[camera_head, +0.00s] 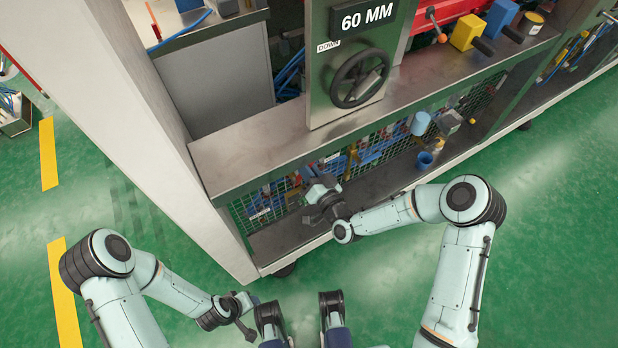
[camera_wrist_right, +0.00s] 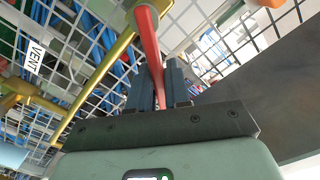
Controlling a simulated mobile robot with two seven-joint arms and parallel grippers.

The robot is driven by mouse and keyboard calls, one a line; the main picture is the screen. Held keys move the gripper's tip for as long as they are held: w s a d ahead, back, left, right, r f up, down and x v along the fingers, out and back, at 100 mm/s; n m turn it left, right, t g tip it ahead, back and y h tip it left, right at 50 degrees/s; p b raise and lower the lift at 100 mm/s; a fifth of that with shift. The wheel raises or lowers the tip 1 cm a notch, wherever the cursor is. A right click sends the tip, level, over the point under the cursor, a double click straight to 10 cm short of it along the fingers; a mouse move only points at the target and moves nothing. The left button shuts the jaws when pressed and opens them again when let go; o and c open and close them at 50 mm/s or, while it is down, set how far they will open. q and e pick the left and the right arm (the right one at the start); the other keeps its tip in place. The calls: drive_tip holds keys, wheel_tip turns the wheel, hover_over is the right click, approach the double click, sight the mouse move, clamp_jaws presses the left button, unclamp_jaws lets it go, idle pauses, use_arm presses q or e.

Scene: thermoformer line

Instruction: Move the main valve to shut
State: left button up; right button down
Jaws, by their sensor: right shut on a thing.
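A red lever handle (camera_wrist_right: 151,50), which I take to be the main valve's, runs down between the fingers of my right gripper (camera_wrist_right: 160,88) in the right wrist view. The gripper is shut on it. A yellow pipe (camera_wrist_right: 98,70) passes beside the lever. In the head view my right gripper (camera_head: 322,190) reaches in under the steel shelf at the mesh panel and hides the lever there. My left gripper (camera_head: 246,310) hangs over the green floor, away from the machine; its finger gap is unclear.
A wire mesh (camera_wrist_right: 105,22) with a VENT label (camera_wrist_right: 34,56) and blue hoses lies behind the lever. The steel shelf (camera_head: 245,153) overhangs my right gripper. A handwheel (camera_head: 360,78) sits above it. Floor in front is clear.

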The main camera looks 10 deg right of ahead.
sight(297, 179)
drive_tip(key=shift+a, duration=0.1)
drive_tip(key=n, duration=0.1)
drive_tip(key=a+n, duration=0.1)
drive_tip(key=n, duration=0.1)
drive_tip(key=shift+s+a+r+n+b, duration=0.2)
drive_tip(key=shift+s+r+n+b, duration=0.1)
drive_tip(key=shift+r, duration=0.05)
drive_tip(key=shift+s+a+n+b, duration=0.15)
drive_tip(key=shift+a+n+b, duration=0.25)
drive_tip(key=shift+n, duration=0.4)
drive_tip(key=shift+s+a+n, duration=0.15)
drive_tip(key=shift+a+n, duration=0.15)
drive_tip(key=shift+n, duration=0.4)
drive_tip(key=c, duration=1)
unclamp_jaws()
drive_tip(key=shift+r, duration=0.15)
